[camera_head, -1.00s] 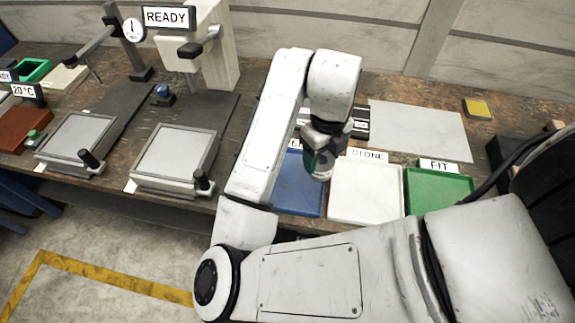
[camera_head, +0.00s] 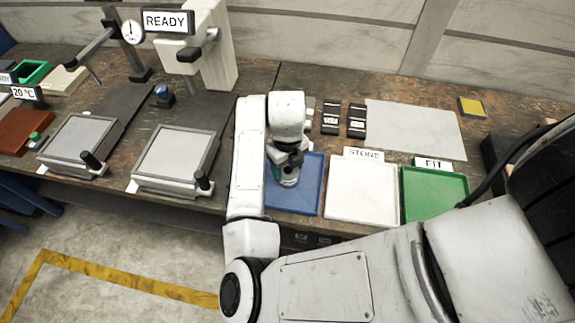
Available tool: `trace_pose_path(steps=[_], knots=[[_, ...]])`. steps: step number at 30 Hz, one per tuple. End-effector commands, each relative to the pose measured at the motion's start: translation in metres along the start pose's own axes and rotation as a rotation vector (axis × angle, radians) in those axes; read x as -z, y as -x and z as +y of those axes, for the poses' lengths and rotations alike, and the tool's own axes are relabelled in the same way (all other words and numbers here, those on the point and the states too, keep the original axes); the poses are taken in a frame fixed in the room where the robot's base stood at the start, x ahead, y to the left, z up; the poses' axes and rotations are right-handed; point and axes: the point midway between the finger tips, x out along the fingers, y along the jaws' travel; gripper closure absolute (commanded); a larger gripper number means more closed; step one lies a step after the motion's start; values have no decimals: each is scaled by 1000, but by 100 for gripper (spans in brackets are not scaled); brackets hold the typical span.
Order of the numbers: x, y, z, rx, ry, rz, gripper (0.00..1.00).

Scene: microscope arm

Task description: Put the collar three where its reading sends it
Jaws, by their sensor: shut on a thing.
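My gripper (camera_head: 288,172) points down over the blue tray (camera_head: 300,205), at the tray's left back part. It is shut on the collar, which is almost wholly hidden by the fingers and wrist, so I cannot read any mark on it. I cannot tell whether the collar touches the tray floor. The white tray (camera_head: 362,198) with the sign STONE (camera_head: 366,154) and the green tray (camera_head: 436,197) with the sign FIT (camera_head: 433,163) stand to the right, and both look empty. The blue tray's sign is hidden behind my arm.
A display reading READY (camera_head: 166,21) and a dial gauge (camera_head: 132,32) stand at the back left. Two grey-topped plates (camera_head: 176,152) with black knobs lie left of my arm. Small black blocks (camera_head: 357,121) and a grey sheet (camera_head: 415,128) lie behind the trays.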

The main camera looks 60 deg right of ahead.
Motion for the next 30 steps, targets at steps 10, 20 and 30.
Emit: trace_pose_path(steps=[10, 20, 30], knots=[[-1, -4, 0, 0, 0, -3, 100], [0, -7, 0, 0, 1, -2, 19], [0, -5, 0, 0, 1, -2, 13]])
